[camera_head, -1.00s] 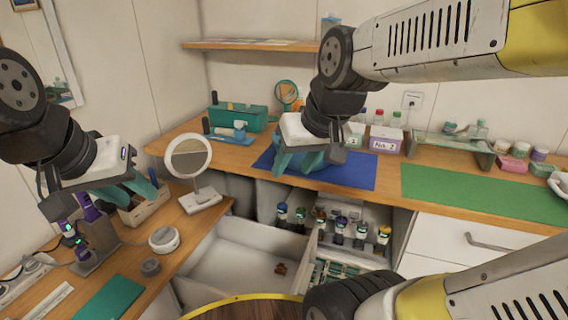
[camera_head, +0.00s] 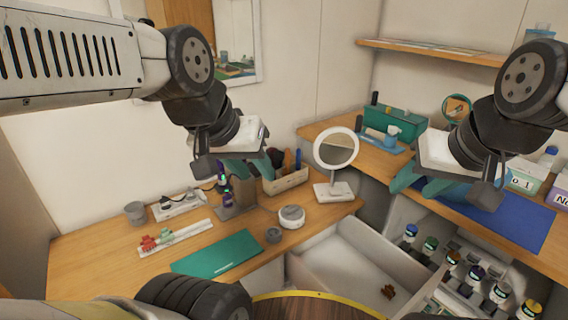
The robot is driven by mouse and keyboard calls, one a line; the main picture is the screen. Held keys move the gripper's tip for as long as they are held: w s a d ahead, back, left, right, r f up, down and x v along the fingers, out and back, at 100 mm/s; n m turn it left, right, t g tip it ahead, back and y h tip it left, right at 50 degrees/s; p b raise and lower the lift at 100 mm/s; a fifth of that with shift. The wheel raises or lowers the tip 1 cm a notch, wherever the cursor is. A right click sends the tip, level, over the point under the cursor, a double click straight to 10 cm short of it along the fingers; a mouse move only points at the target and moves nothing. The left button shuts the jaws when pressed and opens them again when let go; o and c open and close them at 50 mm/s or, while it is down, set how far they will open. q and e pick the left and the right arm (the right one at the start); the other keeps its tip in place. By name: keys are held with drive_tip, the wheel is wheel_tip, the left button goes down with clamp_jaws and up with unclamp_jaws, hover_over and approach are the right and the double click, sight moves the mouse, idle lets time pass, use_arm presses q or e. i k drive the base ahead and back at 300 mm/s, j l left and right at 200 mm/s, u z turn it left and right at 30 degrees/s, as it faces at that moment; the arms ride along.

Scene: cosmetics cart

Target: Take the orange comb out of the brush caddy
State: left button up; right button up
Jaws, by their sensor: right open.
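The brush caddy (camera_head: 287,181) is a pale open box on the left-hand wooden counter, against the wall. Dark, brownish and blue (camera_head: 298,158) handles stand up out of it. I cannot clearly pick out the orange comb among them; my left gripper partly covers the caddy's left side in the picture. My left gripper (camera_head: 248,171) hangs above the counter, with its teal fingers apart and nothing seen between them. My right gripper (camera_head: 420,184) is open and empty, on the right, in front of the back counter and well away from the caddy.
A round mirror (camera_head: 336,148) on a stand is just right of the caddy. A holder with purple items (camera_head: 225,190) stands to its left. An open drawer (camera_head: 345,262) is below.

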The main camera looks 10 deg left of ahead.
sight(286, 170)
drive_tip(key=u, duration=0.4)
drive_tip(key=i+j+u, duration=0.5)
drive_tip(key=k+j, duration=0.1)
